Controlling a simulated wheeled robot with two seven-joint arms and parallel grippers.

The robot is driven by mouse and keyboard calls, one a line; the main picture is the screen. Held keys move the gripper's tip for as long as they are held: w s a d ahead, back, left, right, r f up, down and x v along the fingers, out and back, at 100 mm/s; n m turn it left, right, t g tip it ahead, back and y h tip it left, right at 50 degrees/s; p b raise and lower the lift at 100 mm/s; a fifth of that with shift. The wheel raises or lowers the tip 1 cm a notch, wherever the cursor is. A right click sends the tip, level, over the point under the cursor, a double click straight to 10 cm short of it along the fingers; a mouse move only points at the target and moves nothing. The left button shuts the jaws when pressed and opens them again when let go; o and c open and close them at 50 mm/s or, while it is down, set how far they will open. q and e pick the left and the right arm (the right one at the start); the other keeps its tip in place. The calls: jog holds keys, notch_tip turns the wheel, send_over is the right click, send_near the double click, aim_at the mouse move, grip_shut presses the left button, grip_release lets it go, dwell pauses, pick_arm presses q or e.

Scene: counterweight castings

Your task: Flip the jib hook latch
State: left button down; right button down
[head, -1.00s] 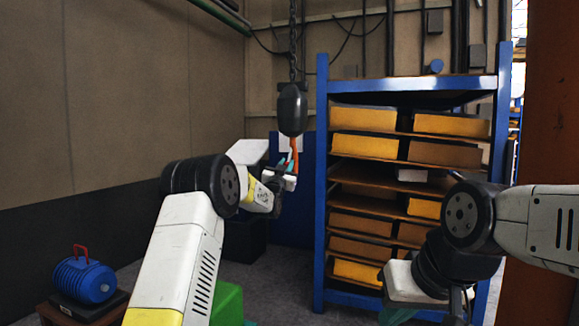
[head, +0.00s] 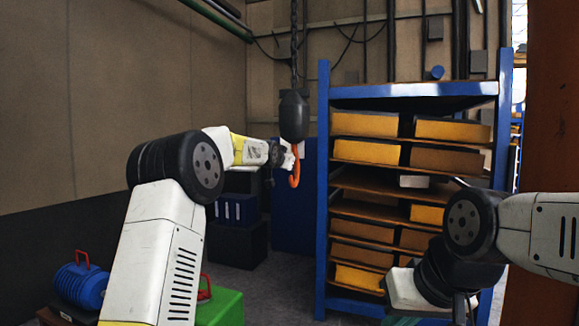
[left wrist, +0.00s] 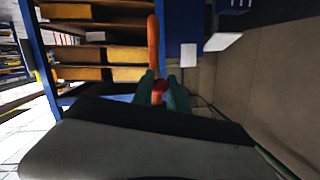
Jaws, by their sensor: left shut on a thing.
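The orange jib hook (head: 295,172) hangs below a dark hook block (head: 294,116) on a chain in the head view. My left gripper (head: 290,158) reaches it from the left, at the upper part of the hook. In the left wrist view the two teal fingers of my left gripper (left wrist: 161,92) are closed around a red-orange part, with the orange hook (left wrist: 153,42) extending beyond them. I cannot make out the latch as a separate piece. My right gripper (head: 460,306) is low at the right, mostly hidden by its own wrist; its jaw state is unclear.
A blue rack (head: 323,200) with yellow castings stands behind and right of the hook. A blue casting with a red handle (head: 82,282) and a green block (head: 222,308) are low at the left. Dark bins (head: 238,243) stand by the back wall. An orange-brown post (head: 552,120) is at the right.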

pick_arm(q)
jog(key=shift+r, duration=0.2)
dwell(0.4)
jog(key=c, duration=1.3)
grip_release()
jog(key=v, duration=0.8)
jog(key=shift+w, duration=0.1)
